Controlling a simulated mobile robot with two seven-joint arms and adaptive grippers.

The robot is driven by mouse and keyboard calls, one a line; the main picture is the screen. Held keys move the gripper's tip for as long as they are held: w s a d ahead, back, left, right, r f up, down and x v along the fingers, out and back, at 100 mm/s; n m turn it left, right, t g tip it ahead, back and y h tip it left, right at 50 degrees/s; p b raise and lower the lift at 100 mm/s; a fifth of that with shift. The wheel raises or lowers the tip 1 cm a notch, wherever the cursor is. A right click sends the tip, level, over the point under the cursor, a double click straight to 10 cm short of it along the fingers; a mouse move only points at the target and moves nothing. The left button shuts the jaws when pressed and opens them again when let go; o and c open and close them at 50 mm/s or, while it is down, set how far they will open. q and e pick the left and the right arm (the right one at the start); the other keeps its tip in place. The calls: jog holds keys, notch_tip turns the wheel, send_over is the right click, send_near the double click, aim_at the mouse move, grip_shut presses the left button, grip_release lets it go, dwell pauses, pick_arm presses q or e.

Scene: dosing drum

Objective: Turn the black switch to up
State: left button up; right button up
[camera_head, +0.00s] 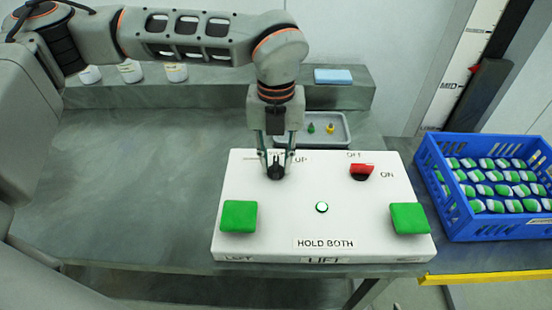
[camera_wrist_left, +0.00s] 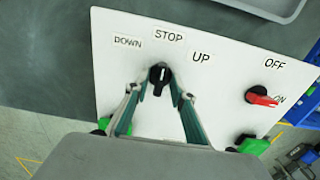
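The black switch (camera_head: 276,172) is a round knob on the white control box (camera_head: 285,195), near its far left. In the left wrist view the black switch (camera_wrist_left: 159,82) sits below the labels DOWN (camera_wrist_left: 127,40), STOP (camera_wrist_left: 169,35) and UP (camera_wrist_left: 201,56). Its white mark points roughly at STOP. My left gripper (camera_head: 276,167) reaches down over the knob. My right gripper is not in view.
A red switch (camera_head: 361,172) with OFF and ON labels sits right of the knob. Green buttons (camera_head: 239,216) (camera_head: 409,218) flank a lit round lamp (camera_head: 322,207). A blue crate (camera_head: 470,230) of green-and-white items stands right. A grey tray (camera_head: 343,140) lies behind the box.

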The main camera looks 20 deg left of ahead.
pick_arm(q)
grip_shut()
jog(key=shift+r+m+p, duration=0.1)
jog(key=shift+m+p, duration=0.25)
jog(key=shift+m, duration=0.75)
jog(key=m+p, duration=0.1)
jog(key=m, duration=0.3)
jog(key=shift+m, duration=1.3)
jog(key=shift+o, duration=1.4)
grip_release()
